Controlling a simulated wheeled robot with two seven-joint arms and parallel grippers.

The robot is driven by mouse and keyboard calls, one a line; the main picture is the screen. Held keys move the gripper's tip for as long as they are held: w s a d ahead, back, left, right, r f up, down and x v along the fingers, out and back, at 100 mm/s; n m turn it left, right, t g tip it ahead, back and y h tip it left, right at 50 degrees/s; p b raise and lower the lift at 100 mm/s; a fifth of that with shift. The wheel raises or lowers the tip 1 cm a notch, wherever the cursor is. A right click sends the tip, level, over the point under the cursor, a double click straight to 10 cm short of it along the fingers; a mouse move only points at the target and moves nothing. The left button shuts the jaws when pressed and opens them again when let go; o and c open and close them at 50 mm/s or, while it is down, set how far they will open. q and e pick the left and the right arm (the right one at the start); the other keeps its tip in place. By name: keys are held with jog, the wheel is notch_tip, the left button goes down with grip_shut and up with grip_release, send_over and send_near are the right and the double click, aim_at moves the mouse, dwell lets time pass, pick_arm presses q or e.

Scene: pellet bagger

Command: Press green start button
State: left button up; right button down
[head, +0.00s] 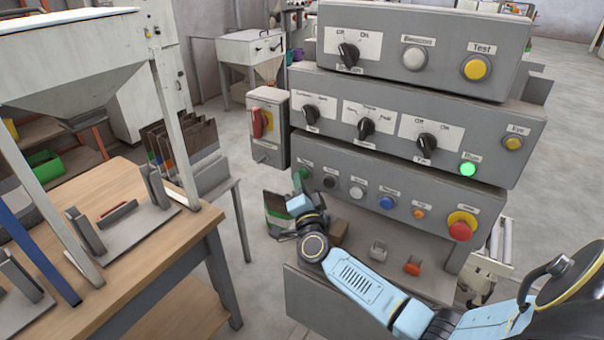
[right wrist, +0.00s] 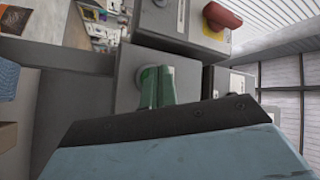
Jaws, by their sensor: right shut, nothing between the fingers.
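The green start button (head: 303,174) is at the left end of the bottom row on the grey control panel (head: 400,171). My right gripper (head: 300,203) is shut and empty, just below the start button at the panel's left end. I cannot tell whether its tips touch the button. My left gripper is not in view.
A green lamp (head: 468,169) is lit on the middle panel's right. A red emergency stop (head: 460,231) is at the lower right. A red rotary switch (head: 257,123) is on a box at the panel's left. A wooden table (head: 150,250) stands at left.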

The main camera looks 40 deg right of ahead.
jog(key=shift+s+a, duration=0.15)
jog(key=shift+a, duration=0.2)
jog(key=s+a+p, duration=0.2)
jog(key=a, duration=0.3)
jog(key=shift+s+a+p, duration=0.15)
jog(key=shift+a+p, duration=0.15)
jog(key=shift+p, duration=0.05)
dwell(0.5)
